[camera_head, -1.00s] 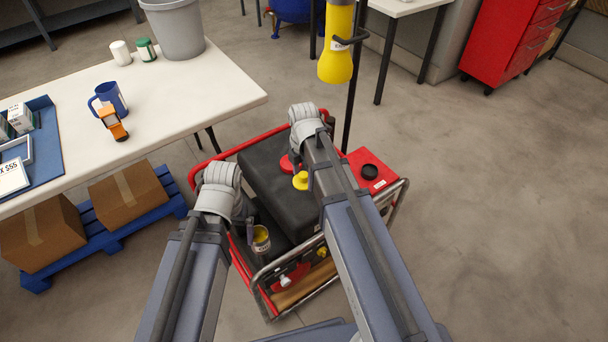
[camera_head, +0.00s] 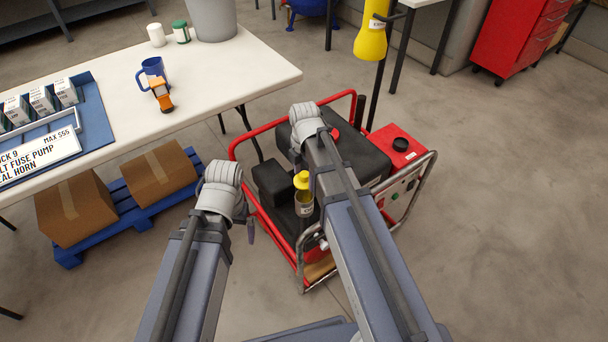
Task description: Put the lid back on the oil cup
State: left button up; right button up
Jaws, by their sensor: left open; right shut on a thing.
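The yellow lid (camera_head: 301,181) shows beside my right forearm and is held by my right gripper (camera_head: 311,181), whose fingers are mostly hidden behind the arm. The oil cup (camera_head: 304,207), with a pale label, stands upright at the near side of the red-framed machine. In the picture the lid lies just above the cup's mouth and partly overlaps it. I cannot tell whether they touch. My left gripper (camera_head: 250,231) is open and empty, left of the cup; only a dark finger shows below the wrist.
The red-framed machine (camera_head: 270,126) has a black top, a red cap (camera_head: 335,133) and a black cap (camera_head: 401,144). Boxes sit on a blue pallet (camera_head: 124,205) below. Floor at right is clear.

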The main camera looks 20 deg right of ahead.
jog(key=shift+f+b, duration=3.15)
jog(key=shift+f, duration=0.05)
jog(key=shift+f, duration=0.15)
jog(key=o, duration=1.2)
jog(key=shift+c, duration=0.2)
jog(key=shift+r+p, duration=3.45)
jog(key=shift+r, duration=0.1)
grip_shut()
